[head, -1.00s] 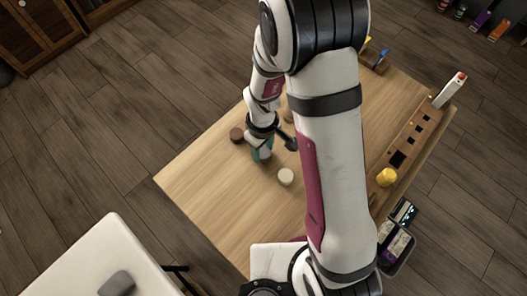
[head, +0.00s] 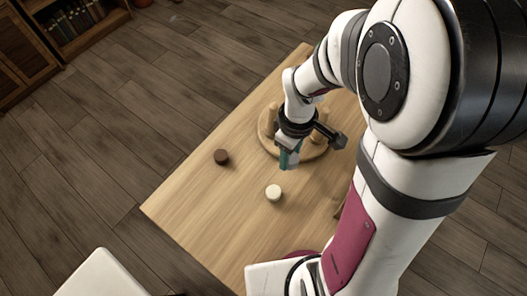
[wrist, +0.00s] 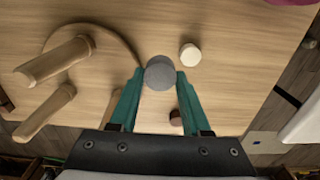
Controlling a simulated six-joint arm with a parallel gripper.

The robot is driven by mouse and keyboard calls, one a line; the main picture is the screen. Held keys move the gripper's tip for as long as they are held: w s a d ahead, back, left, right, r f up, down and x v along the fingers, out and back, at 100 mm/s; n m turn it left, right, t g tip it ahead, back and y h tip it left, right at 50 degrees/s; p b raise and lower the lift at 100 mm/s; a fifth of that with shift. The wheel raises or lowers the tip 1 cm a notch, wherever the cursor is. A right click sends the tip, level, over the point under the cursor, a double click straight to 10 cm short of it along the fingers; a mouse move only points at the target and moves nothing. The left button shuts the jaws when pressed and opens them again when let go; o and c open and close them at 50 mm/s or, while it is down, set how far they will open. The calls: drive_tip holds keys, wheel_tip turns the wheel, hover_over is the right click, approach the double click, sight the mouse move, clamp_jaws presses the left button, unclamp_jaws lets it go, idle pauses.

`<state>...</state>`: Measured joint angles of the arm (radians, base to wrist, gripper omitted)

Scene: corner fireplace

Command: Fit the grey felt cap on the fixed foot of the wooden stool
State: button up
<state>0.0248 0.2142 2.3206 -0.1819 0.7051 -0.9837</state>
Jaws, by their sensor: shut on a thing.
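The grey felt cap (wrist: 159,73) is held between the teal fingertips of my gripper (wrist: 160,76) in the wrist view. In the head view my gripper (head: 288,163) is over the table at the near edge of the stool, and the cap cannot be made out there. The wooden stool (head: 318,153) stands seat down with its legs up, partly hidden by my arm. The cap is apart from both.
A cream round piece (head: 273,193) and a dark brown one (head: 221,157) lie on the wooden table (head: 195,205); the wrist view shows them too (wrist: 190,56) (wrist: 176,121). A white surface (head: 100,278) is at lower left.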

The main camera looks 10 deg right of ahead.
wheel_tip(320, 180, up, 13)
hover_over(325, 110)
drive_tip(key=shift+f, duration=3.25)
drive_tip(key=shift+f, duration=1.4)
drive_tip(key=o, duration=1.3)
drive_tip(key=shift+r, duration=0.1)
